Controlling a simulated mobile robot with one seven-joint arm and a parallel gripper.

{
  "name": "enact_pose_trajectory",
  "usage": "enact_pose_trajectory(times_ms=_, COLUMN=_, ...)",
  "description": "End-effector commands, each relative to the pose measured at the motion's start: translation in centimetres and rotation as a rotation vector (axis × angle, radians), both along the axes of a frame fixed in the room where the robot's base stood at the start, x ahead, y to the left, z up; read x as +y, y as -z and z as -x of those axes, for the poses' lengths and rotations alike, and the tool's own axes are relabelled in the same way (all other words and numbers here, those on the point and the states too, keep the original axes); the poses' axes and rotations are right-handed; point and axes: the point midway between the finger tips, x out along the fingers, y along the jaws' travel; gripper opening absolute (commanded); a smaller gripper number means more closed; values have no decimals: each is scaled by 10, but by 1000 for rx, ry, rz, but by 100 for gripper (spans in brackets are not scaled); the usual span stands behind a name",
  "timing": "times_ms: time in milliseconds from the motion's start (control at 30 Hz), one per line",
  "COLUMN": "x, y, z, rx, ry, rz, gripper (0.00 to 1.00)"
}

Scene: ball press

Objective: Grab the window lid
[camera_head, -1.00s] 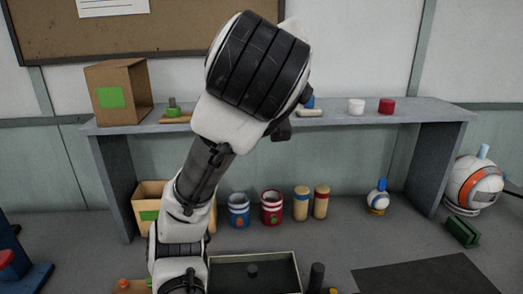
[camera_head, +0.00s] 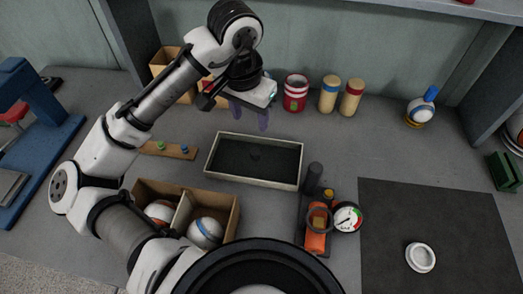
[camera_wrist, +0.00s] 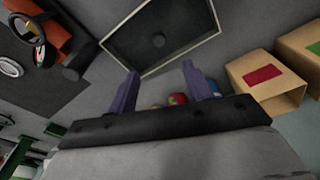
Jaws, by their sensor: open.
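A white round ring-shaped piece (camera_head: 420,257) lies on the dark mat at the lower right of the head view. It looks most like the window lid, though I cannot be sure at this size.
A pale-rimmed black tray (camera_head: 206,160) lies below my gripper. Right of it stand an orange device (camera_head: 316,240) and a round gauge (camera_head: 347,218). A divided cardboard box (camera_head: 232,215) holds two balls. The dark mat (camera_head: 400,205) is otherwise clear.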

Motion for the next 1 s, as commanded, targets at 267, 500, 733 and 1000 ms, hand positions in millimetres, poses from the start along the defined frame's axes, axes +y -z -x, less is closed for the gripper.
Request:
enact_pose_trajectory(times_ms=267, x=-2, y=47, z=-3, rx=9, ry=1, rz=1, gripper=50)
enact_pose_trajectory(times_ms=500, x=-5, y=80, z=-7, rx=4, ry=0, rz=1, gripper=50)
enact_pose_trajectory(times_ms=733, x=-6, y=96, z=-8, rx=5, ry=1, rz=0, gripper=50)
enact_pose_trajectory(times_ms=1000, x=-8, y=131, z=-10, rx=4, ry=0, rz=1, gripper=50)
